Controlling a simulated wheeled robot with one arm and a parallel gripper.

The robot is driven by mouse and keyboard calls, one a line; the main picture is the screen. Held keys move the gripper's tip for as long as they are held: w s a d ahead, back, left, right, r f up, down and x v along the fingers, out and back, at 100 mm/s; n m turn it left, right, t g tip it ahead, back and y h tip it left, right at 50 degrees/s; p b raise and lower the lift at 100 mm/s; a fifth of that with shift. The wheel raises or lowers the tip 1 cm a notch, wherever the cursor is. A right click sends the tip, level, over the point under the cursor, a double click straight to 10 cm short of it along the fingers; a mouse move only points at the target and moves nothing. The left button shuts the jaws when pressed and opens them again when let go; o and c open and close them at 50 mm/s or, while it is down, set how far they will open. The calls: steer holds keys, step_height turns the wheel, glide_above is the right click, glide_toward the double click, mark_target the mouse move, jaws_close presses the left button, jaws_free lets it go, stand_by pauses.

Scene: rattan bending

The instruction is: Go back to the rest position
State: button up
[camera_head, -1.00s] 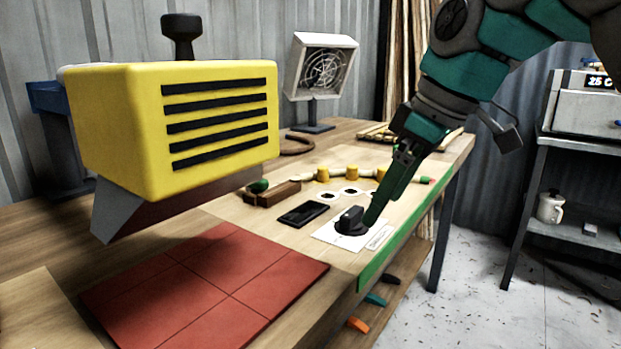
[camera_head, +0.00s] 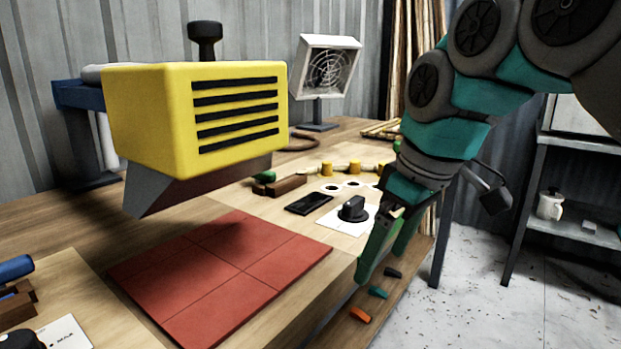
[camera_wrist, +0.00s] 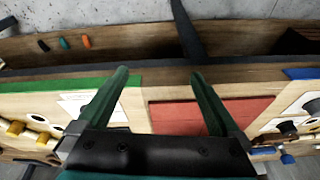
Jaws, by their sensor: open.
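My gripper (camera_head: 383,258) has two green fingers. It is open with nothing between the fingers, and hangs at the front edge of the workbench in the head view. In the wrist view my gripper (camera_wrist: 163,95) shows both fingers spread apart above the bench edge. A black knob (camera_head: 353,208) on a white card stands on the bench, to the left of my gripper and apart from it.
A yellow slotted heater box (camera_head: 150,115) hangs over red tiles (camera_head: 215,275) at left. A white fan heater (camera_head: 325,65) stands at the back. A shelf unit (camera_head: 575,145) with a pale mug (camera_head: 550,205) is at right.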

steer(key=s+d+f+m+g+h, duration=0.1)
steer(key=s+f+m, duration=0.3)
steer(key=s+f, duration=0.5)
steer(key=s+d+f+m+g+h, duration=0.1)
steer(key=s+d+f+m, duration=0.3)
steer(key=s+f, duration=0.5)
step_height(320, 180, down, 8)
steer(key=shift+s+f+m+g, duration=0.25)
steer(key=shift+s+m+g, duration=0.2)
steer(key=shift+g, duration=0.35)
